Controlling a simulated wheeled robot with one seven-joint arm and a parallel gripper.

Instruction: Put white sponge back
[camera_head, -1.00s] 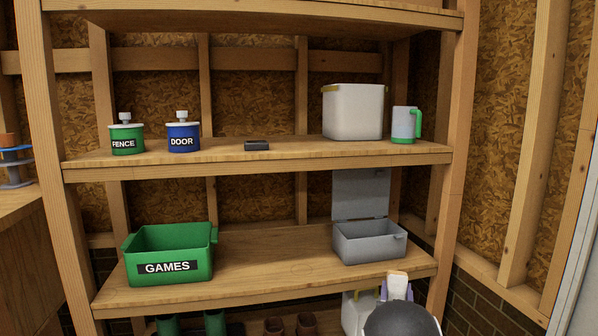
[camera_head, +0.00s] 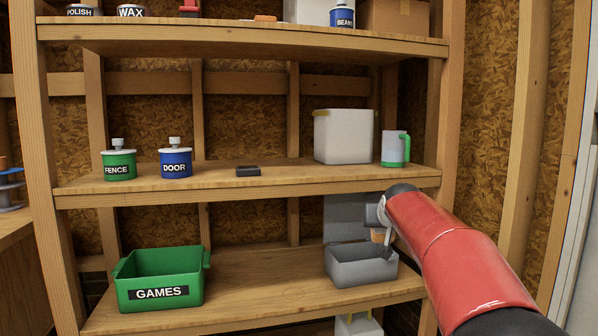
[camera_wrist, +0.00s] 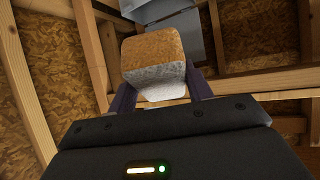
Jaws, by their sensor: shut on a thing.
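A sponge, white on one part and tan on the other, is between the dark fingers of my gripper (camera_wrist: 160,92) in the wrist view; the sponge (camera_wrist: 155,62) fills the space between them. The small tan part of the sponge (camera_head: 377,234) shows above the box's opening. The box's raised lid (camera_head: 345,218) stands behind it, partly hidden by my arm. I cannot tell whether the sponge touches the box.
A green GAMES bin (camera_head: 160,280) stands on the same shelf at left, with bare shelf between. The shelf above (camera_head: 300,175) is close over my gripper; it holds a white bin (camera_head: 342,137), a green-handled mug (camera_head: 395,148) and two cans. A wooden post (camera_head: 447,110) stands at right.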

